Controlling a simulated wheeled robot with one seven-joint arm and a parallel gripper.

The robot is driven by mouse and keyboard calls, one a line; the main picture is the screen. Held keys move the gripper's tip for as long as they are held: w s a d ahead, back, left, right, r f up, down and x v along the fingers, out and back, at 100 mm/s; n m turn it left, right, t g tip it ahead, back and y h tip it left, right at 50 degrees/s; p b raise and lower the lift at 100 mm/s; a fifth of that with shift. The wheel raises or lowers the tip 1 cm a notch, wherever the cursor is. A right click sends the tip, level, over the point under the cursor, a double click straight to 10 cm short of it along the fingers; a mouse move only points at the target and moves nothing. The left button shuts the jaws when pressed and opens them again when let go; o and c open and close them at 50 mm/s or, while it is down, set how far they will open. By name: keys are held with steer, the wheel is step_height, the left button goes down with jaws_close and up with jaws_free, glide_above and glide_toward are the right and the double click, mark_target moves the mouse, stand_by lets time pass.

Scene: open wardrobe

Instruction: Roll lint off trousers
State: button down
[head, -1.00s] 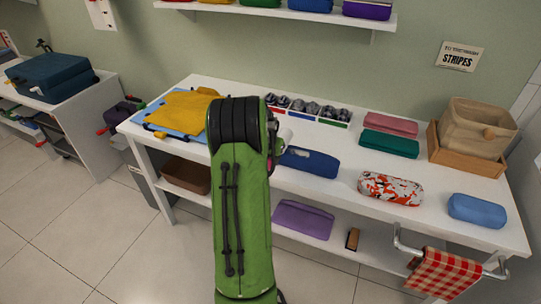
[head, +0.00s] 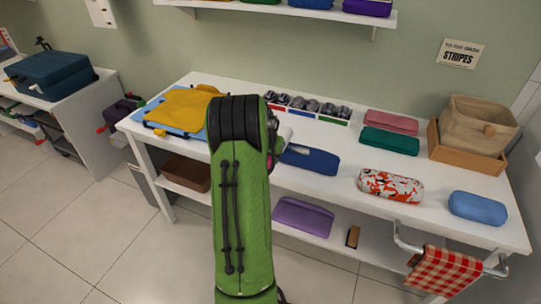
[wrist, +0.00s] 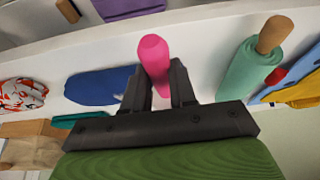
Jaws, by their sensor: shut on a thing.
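Yellow folded cloth, which looks like the trousers (head: 187,108), lies on a blue board (head: 152,125) at the left end of the white table. A corner of the yellow cloth (wrist: 305,94) shows at the right edge of the wrist view. My gripper (wrist: 157,84) is shut on a pink handle-like piece (wrist: 152,55), which sticks out past the fingertips. Whether a roller head is fixed to it is hidden. A teal roll with a wooden handle (wrist: 248,68) lies on the table to the right in the wrist view. My arm covers my gripper in the head view.
A blue case (head: 310,160), a floral case (head: 390,186) and a light-blue case (head: 477,207) lie along the table (head: 345,205). A divided tray (head: 305,110) stands behind. A wooden crate (head: 465,155) is at right. A checked cloth (head: 442,273) hangs from a front rail.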

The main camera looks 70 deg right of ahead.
steer(key=shift+f, duration=0.1)
steer(key=shift+s+a+b, duration=0.65)
steer(key=shift+s+b, duration=0.75)
steer(key=shift+s, duration=7.3)
steer(key=shift+w+d+p, duration=0.2)
steer(key=shift+w+p, duration=0.1)
steer(key=shift+w, duration=2.6)
steer(key=shift+w+d+p, duration=0.25)
steer(key=shift+w, duration=2.7)
steer(key=shift+w+d+p, duration=0.2)
steer(key=shift+w+p, duration=0.1)
steer(key=shift+w, duration=2.6)
step_height(320, 180, up, 8)
steer(key=p, duration=0.6)
